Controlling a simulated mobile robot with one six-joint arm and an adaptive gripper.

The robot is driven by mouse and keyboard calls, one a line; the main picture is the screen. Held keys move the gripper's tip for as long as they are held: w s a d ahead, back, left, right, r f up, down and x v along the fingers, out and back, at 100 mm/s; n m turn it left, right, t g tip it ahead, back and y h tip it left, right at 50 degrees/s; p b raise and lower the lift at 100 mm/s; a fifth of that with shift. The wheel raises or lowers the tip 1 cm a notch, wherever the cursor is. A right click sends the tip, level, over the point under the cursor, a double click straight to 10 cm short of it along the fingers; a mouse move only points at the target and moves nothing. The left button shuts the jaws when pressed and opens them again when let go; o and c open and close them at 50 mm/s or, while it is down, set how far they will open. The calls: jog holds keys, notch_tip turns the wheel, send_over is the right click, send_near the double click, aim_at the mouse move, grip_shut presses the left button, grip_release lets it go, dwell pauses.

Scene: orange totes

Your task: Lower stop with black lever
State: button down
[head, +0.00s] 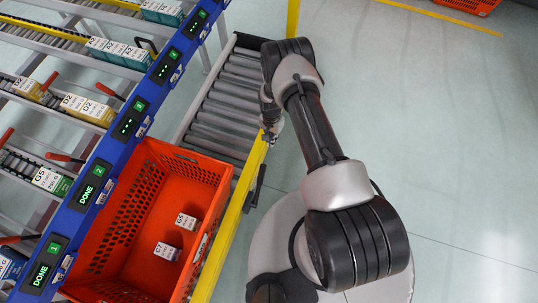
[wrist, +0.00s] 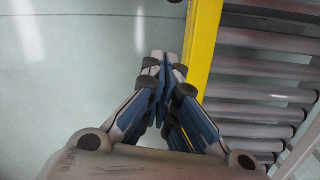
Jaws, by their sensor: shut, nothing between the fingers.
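The black lever (head: 255,188) sticks out from the outer side of the yellow rail (head: 233,215), beside the orange tote. I cannot make out the stop itself. My gripper (head: 271,134) is near the yellow rail, farther up the rail than the lever, partly hidden by my arm. In the wrist view my gripper (wrist: 165,66) is shut and empty, with its fingertips together next to the yellow rail (wrist: 203,45). A small dark piece at the top edge of the wrist view is too cut off to identify.
An orange tote (head: 218,180) holding two small boxes (head: 176,237) stands on the conveyor. Empty rollers (head: 225,105) lie beyond it. A blue rack beam (head: 125,125) with lit displays runs along the left.

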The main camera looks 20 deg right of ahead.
jog(key=s+a+f+b, duration=0.2)
jog(key=s+f+b, duration=0.1)
jog(key=f, duration=0.5)
jog(key=shift+s+a+f+b, duration=0.15)
jog(key=shift+s+a+b, duration=0.15)
jog(key=shift+b, duration=0.25)
